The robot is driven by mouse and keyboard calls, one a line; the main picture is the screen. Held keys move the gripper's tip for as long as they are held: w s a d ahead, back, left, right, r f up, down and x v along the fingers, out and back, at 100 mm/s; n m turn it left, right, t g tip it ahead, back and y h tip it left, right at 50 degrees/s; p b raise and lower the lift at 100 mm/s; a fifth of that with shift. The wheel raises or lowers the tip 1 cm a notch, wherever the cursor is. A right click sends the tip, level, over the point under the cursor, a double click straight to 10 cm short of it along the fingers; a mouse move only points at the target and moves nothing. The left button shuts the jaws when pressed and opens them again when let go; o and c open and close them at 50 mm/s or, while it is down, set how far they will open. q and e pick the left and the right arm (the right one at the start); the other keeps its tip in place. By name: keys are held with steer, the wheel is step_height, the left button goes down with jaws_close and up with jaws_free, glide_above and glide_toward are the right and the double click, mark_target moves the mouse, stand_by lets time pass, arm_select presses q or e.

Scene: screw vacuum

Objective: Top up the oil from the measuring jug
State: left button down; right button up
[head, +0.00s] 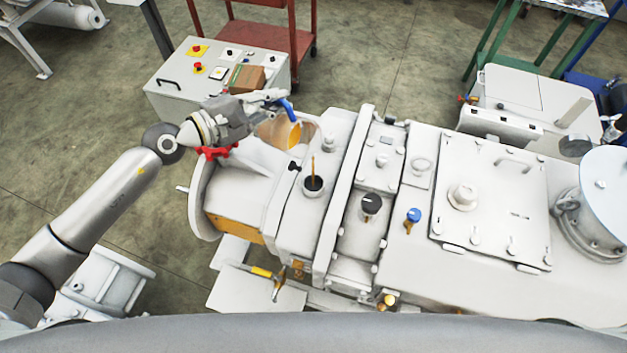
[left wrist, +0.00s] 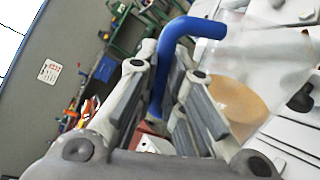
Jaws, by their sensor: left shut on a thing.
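My left gripper (head: 272,98) is shut on the blue handle (head: 288,108) of the clear measuring jug, left of the white machine's filler. Amber oil (head: 295,135) shows inside the jug. The left wrist view shows the blue handle (left wrist: 190,30) between the fingers and the oil (left wrist: 238,108) through the clear wall. The jug's exact tilt is hard to tell. The dark filler opening (head: 314,184) is on the machine top, right of and below the jug in the picture. A thin brown upright line (head: 313,166) stands over it; I cannot tell if it is oil or a rod. My right gripper is out of view.
A black knob (head: 371,204) and a blue cap (head: 413,215) stand on the machine right of the filler. A grey control box (head: 180,95) with a brown carton (head: 246,79) is behind my gripper. A red cart (head: 262,37) stands farther back. Open floor lies at left.

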arm_select(q)
steer(key=shift+d+r+p, duration=0.1)
steer(key=shift+r+p, duration=0.15)
steer(key=shift+p, duration=0.15)
stand_by(0.9)
steer(key=shift+s+d+m+p, duration=0.55)
steer(key=shift+m+p, duration=0.35)
steer(key=shift+p, duration=0.45)
stand_by(5.3)
